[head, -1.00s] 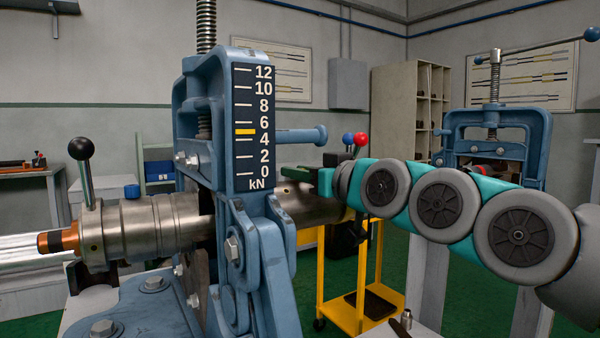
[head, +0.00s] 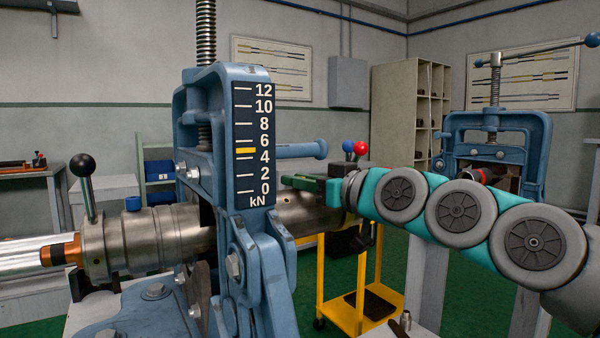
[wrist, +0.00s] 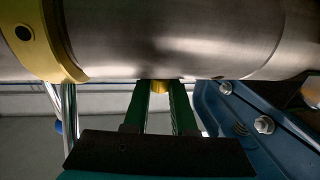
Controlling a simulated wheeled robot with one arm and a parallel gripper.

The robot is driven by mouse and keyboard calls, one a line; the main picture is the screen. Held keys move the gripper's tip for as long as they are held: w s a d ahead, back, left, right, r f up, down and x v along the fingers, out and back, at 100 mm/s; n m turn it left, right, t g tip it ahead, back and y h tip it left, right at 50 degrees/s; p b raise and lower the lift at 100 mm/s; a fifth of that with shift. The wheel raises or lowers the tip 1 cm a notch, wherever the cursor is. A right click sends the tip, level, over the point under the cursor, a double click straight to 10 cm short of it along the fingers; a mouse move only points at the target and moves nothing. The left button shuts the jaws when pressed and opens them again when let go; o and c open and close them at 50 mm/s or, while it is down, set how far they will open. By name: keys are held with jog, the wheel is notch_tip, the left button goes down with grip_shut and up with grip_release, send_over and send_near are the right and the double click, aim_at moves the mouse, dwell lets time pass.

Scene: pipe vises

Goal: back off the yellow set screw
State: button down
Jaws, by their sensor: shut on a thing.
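The yellow set screw (wrist: 160,86) shows in the wrist view as a small yellow end against the underside of the steel cylinder (wrist: 165,40). My gripper (wrist: 160,92) has its two green fingers shut on it, one on each side. In the head view my gripper (head: 302,184) is at the steel cylinder (head: 305,213), just right of the blue vise (head: 262,240). The set screw is hidden there.
A kN scale (head: 254,140) on the vise has its yellow marker between 4 and 6. A yellow collar (wrist: 62,40) rings the cylinder beside my fingers. A blue bracket (wrist: 235,115) is close on the other side. A yellow cart (head: 372,300) stands behind.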

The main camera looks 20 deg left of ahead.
jog(key=shift+r+n+g+y+p, duration=0.35)
jog(key=shift+n+g+y+p, duration=0.2)
jog(key=shift+g+p, duration=0.3)
jog(key=shift+f+n+g+p, duration=0.3)
jog(key=shift+n+g, duration=0.15)
jog(key=shift+g, duration=0.1)
jog(key=c, duration=0.7)
grip_release()
jog(key=shift+c, duration=0.2)
jog(key=b+v, duration=0.1)
jog(key=v, duration=0.6)
jog(key=shift+d, duration=0.4)
jog(key=shift+s+f, duration=0.15)
jog(key=shift+s, duration=0.05)
